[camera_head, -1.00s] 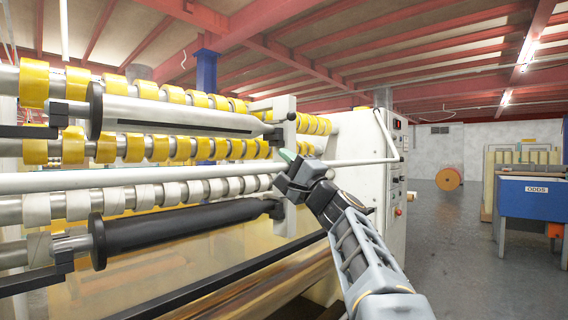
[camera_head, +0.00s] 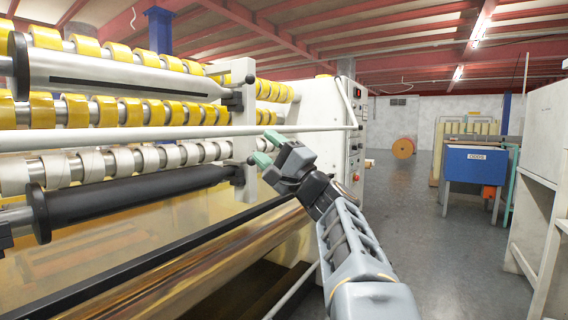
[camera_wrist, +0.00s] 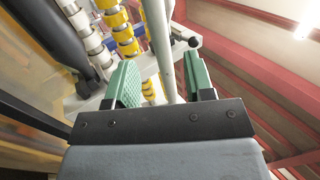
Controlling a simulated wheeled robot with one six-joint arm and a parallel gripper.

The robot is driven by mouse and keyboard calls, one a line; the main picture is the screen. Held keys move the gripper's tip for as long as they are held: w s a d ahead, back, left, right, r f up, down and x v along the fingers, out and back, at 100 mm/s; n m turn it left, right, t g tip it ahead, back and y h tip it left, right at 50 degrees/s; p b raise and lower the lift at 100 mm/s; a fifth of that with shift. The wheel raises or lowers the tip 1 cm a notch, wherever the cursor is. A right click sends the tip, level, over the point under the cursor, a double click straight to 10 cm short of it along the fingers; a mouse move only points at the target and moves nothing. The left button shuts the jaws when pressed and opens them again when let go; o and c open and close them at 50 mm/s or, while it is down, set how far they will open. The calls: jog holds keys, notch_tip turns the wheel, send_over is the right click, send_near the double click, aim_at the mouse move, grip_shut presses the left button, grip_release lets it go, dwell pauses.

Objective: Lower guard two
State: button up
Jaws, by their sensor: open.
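A long white guard bar (camera_head: 120,135) runs level across the front of the slitting machine, with a bent arm at its right end by the control panel. I cannot tell from a label whether it is guard two. My gripper (camera_head: 268,149) is open, its green fingertips just below the bar in the head view. In the wrist view, the white bar (camera_wrist: 160,48) runs away between the spread green fingers of the gripper (camera_wrist: 161,82). Nothing is visibly gripped; contact with the bar cannot be told.
Yellow tape rolls (camera_head: 130,111) and white rolls (camera_head: 123,160) sit on shafts behind the bar. A black roller (camera_head: 130,199) lies below it. A second pale bar (camera_head: 292,291) slants low by my arm.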

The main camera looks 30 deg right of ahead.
jog(key=shift+v, duration=2.55)
